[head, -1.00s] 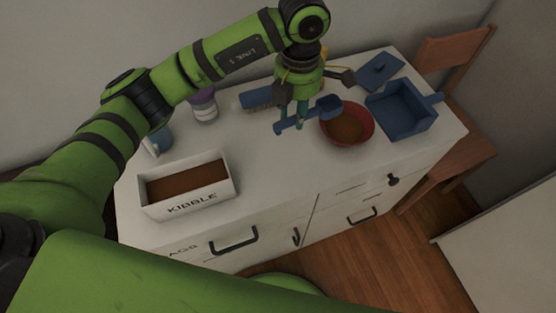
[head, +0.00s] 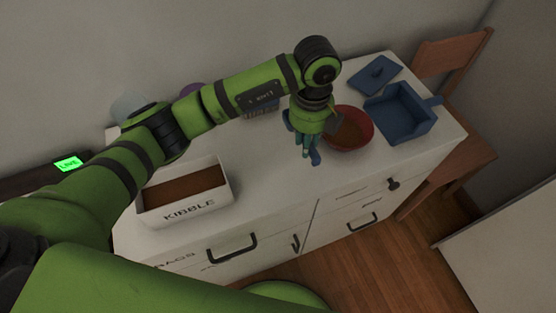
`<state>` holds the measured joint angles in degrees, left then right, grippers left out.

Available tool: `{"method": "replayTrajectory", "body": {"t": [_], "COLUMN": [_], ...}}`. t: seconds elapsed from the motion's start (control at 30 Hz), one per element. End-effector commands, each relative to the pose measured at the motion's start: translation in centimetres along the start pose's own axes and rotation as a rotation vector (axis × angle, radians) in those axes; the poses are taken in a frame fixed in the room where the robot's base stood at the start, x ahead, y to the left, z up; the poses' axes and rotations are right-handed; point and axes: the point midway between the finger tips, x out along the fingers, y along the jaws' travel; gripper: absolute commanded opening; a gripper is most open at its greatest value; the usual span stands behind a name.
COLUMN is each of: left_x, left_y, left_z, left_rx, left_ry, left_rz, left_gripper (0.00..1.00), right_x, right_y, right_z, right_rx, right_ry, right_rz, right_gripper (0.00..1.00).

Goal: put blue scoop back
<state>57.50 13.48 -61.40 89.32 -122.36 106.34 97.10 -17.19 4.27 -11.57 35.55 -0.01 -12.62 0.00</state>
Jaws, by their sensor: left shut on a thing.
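My left gripper (head: 306,148) is shut on the blue scoop (head: 315,157), over the white cabinet top just left of the red bowl. One end of the scoop shows below the fingers and another blue part at their left; the gripper hides its middle. I cannot tell whether the scoop touches the top. The white KIBBLE box (head: 187,211) stands at the front left, with brown kibble inside. The red bowl (head: 364,140) holds brown kibble and is partly covered by the gripper. My right gripper is not in view.
A blue open tray (head: 402,112) and a flat blue piece (head: 375,72) lie at the right of the white cabinet top (head: 265,185). A blue bristled item (head: 262,112) and a purple-topped container (head: 192,90) are partly behind my arm. The top is clear between box and bowl.

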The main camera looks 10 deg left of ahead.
Motion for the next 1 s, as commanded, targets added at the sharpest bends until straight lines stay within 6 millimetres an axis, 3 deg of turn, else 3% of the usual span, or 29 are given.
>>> {"method": "replayTrajectory", "body": {"t": [0.1,0.3,0.47,0.7,1.0], "left_x": [1.3,3.3,4.2,7.4,7.9], "left_y": [3.0,6.0,6.5,6.5,6.5], "left_z": [0.3,0.7,0.7,0.8,0.9], "left_rx": [-0.001,0.001,0.002,0.003,0.004], "left_ry": [0.002,0.001,0.002,0.002,0.000], "left_rz": [0.003,0.001,0.001,0.001,-0.002], "left_gripper": [0.04,0.04,0.04,0.04,0.04], "right_x": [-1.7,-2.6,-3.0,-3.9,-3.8], "right_y": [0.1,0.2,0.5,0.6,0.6], "right_z": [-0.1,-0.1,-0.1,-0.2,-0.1], "right_rx": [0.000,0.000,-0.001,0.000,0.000], "right_ry": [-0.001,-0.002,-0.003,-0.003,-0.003], "right_rz": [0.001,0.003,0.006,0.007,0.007], "right_gripper": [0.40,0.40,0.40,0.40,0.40]}}
